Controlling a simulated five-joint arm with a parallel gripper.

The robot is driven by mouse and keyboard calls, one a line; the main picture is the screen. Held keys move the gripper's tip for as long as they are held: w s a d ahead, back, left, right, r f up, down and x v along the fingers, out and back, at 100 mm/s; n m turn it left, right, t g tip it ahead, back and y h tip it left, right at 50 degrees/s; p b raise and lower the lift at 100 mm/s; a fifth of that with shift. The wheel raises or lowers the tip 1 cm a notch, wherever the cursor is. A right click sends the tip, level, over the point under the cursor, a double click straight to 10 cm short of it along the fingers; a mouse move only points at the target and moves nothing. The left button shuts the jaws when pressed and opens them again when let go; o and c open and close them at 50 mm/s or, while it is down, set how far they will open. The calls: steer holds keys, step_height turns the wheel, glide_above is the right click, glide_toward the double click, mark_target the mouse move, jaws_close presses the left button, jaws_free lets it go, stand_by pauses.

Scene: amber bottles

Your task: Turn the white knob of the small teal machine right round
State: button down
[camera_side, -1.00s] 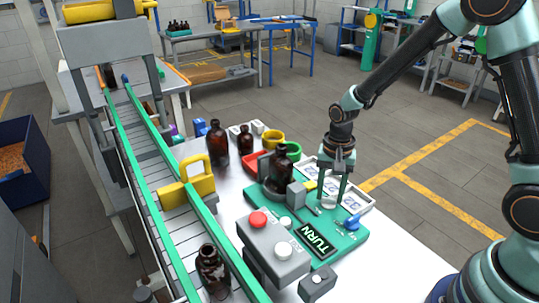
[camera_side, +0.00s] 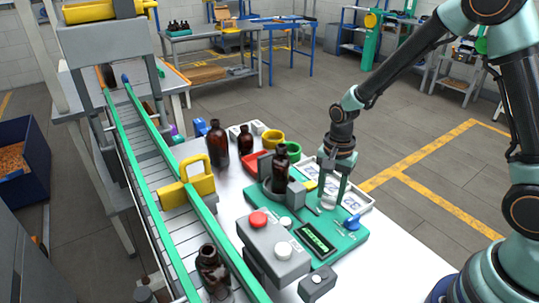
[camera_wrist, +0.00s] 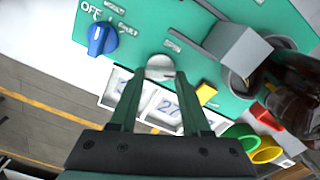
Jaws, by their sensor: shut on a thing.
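The small teal machine (camera_side: 345,240) stands on the white table with a dark amber bottle (camera_side: 280,172) upright in its round holder. Its white knob (camera_side: 328,203) is near the machine's far right edge; it also shows in the wrist view (camera_wrist: 160,66). My gripper (camera_wrist: 159,76) points down with its two fingers on either side of the knob, shut on it. The machine's dark display (camera_side: 317,239) shows small green marks, too small to read. A blue knob (camera_wrist: 102,38) beside an OFF label sits on the same panel.
A grey box with a red button (camera_side: 258,220) stands in front of the machine. A conveyor (camera_side: 150,160) runs along the left. Amber bottles (camera_side: 217,142) and yellow, green and red containers stand behind. A tray of numbered cards (camera_side: 358,195) lies beside the machine.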

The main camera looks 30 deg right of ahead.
steer(key=shift+c, duration=1.8)
jaws_free()
step_height(320, 180, up, 12)
steer(key=shift+r, duration=0.1)
